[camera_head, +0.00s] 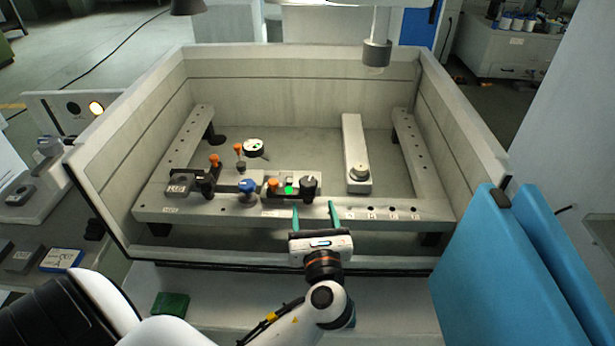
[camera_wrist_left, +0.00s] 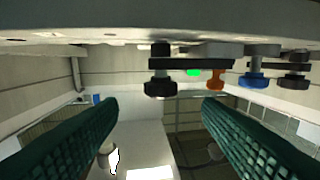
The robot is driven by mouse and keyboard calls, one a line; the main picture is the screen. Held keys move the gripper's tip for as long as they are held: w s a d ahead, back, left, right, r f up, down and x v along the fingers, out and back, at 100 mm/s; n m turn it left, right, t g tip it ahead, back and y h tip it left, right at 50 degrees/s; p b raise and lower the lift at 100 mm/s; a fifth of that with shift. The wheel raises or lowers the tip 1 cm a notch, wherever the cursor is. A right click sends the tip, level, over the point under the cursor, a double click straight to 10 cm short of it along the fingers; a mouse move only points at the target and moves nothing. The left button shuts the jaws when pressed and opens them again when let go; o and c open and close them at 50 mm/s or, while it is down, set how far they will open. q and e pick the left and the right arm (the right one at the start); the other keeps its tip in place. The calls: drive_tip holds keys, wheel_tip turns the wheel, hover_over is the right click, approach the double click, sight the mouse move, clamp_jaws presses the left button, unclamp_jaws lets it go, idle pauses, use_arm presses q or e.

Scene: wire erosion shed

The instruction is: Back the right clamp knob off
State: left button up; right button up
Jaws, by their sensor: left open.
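The rightmost knob on the front rail, black and upright (camera_head: 309,185), stands at the right end of a small dark block with a green-lit face (camera_head: 289,189). In the left wrist view, which is upside down, this black knob (camera_wrist_left: 160,87) shows between the finger directions, beyond the tips. An orange knob (camera_head: 273,185) and a blue knob (camera_head: 247,186) stand to its left. My left gripper (camera_head: 316,208) is open and empty, its green fingers pointing at the rail just in front of the black knob, apart from it. My right gripper is not in view.
The knobs sit on a light rail (camera_head: 390,212) inside a walled tank (camera_head: 300,95). A long bar (camera_head: 352,145) with a round knob lies to the right. A nozzle (camera_head: 376,52) hangs above the back wall. Blue panels (camera_head: 510,270) stand at right.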

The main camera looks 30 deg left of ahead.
sight(307, 177)
use_arm(q)
drive_tip(key=p+x, duration=0.2)
drive_tip(key=x, duration=0.7)
drive_tip(key=shift+w+a, duration=0.15)
drive_tip(key=shift+a, duration=0.05)
drive_tip(key=shift+w+a, duration=0.5)
drive_tip(key=shift+w, duration=0.05)
drive_tip(key=shift+c, duration=0.3)
drive_tip(key=c, duration=0.9)
